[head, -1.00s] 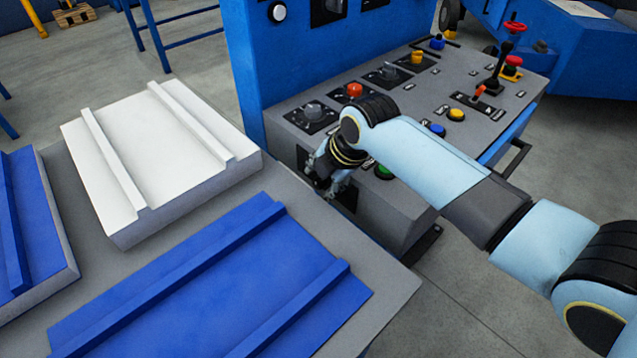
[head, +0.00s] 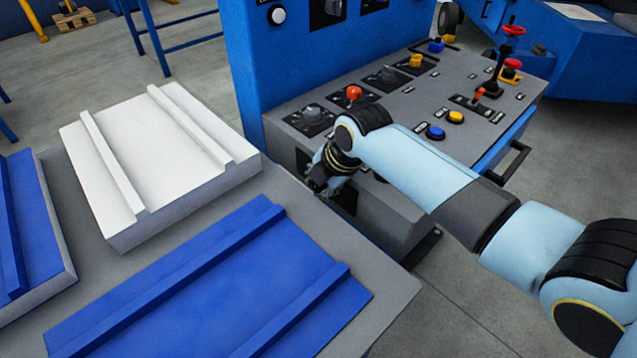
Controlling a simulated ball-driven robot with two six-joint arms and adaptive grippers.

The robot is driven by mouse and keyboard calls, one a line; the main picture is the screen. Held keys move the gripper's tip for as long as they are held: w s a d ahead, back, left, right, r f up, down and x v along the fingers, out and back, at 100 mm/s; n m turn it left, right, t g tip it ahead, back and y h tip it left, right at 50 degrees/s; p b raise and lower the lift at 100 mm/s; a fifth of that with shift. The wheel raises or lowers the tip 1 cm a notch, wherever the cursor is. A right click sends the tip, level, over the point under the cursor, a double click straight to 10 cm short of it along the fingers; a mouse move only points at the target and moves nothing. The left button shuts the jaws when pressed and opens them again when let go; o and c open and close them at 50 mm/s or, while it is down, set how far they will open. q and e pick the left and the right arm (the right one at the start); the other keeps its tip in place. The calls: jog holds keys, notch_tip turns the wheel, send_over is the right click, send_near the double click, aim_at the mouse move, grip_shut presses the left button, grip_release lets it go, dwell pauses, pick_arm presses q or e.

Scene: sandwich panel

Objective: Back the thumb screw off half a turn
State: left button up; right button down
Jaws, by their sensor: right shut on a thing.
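My right gripper (head: 318,188) is at the front face of the grey control console (head: 385,222), below its sloped top. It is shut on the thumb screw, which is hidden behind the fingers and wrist. A dark plate (head: 346,200) shows just right of the fingers on that face. How far the screw is turned cannot be seen. My left gripper is not in view.
The console top carries a grey knob (head: 312,112), a red knob (head: 353,93), yellow and blue buttons and a red-topped lever (head: 505,60). A white ribbed panel (head: 155,150) and a blue ribbed panel (head: 205,285) lie on the grey table (head: 375,305) at left.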

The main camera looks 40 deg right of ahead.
jog(key=shift+w+r+g+p, duration=0.1)
jog(key=shift+r+g+p, duration=0.2)
jog(key=shift+g+p, duration=0.6)
jog(key=shift+w+g+p, duration=0.25)
jog(key=shift+g+p, duration=0.65)
jog(key=shift+p, duration=0.05)
jog(key=shift+w+f+g+h, duration=0.15)
jog(key=shift+g+h, duration=0.15)
jog(key=shift+g, duration=0.4)
jog(key=shift+g+b, duration=0.5)
jog(key=shift+g, duration=0.5)
jog(key=c, duration=1.1)
grip_release()
